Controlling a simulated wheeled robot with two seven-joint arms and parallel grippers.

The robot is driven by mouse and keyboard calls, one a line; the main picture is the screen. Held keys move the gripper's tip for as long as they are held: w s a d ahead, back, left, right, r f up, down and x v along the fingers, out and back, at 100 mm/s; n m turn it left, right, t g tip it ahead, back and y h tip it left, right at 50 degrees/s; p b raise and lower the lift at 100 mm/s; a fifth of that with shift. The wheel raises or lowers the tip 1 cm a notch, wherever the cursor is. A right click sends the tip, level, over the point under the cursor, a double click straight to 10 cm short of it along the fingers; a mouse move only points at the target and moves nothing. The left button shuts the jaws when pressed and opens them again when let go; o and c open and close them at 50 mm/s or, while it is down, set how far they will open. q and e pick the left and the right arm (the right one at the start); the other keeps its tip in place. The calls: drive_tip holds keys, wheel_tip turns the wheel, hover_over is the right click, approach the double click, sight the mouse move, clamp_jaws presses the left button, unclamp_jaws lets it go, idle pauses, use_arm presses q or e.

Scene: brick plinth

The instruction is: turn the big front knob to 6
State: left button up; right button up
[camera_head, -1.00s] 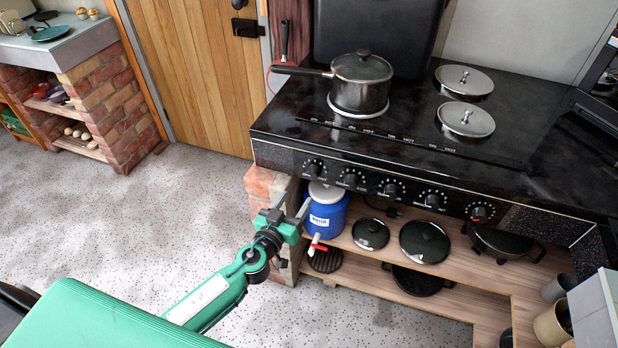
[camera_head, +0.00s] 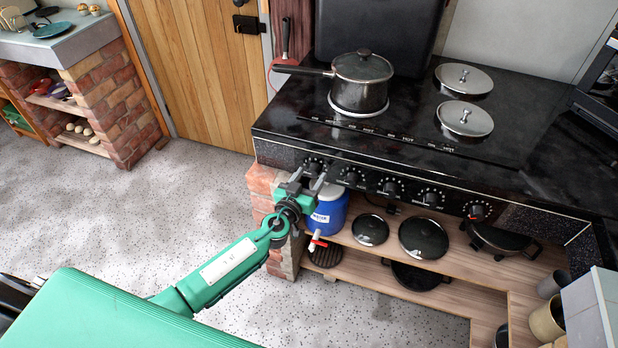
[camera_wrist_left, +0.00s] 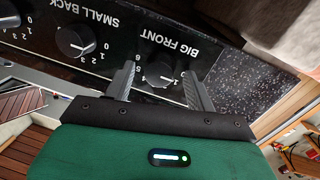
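The big front knob (camera_wrist_left: 159,75) is a black ridged dial under the upside-down "BIG FRONT" label in the left wrist view. In the head view the knob (camera_head: 313,164) is the leftmost on the stove's black front panel, close to my gripper. My left gripper (camera_head: 311,177) is open. In the left wrist view its two fingers (camera_wrist_left: 159,83) stand on either side of the knob, with visible gaps. Numbers around the dial are partly readable, but the knob's exact setting is unclear. My right gripper is not in view.
The small back knob (camera_wrist_left: 74,43) is beside the big front knob. A lidded pot (camera_head: 360,85) stands on the stove top (camera_head: 400,125). A blue water container (camera_head: 328,212) and several black lids and pans are on the wooden shelf below. Floor at the left is clear.

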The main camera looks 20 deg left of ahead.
use_arm(q)
drive_tip(key=c, duration=0.9)
drive_tip(key=shift+c, duration=0.2)
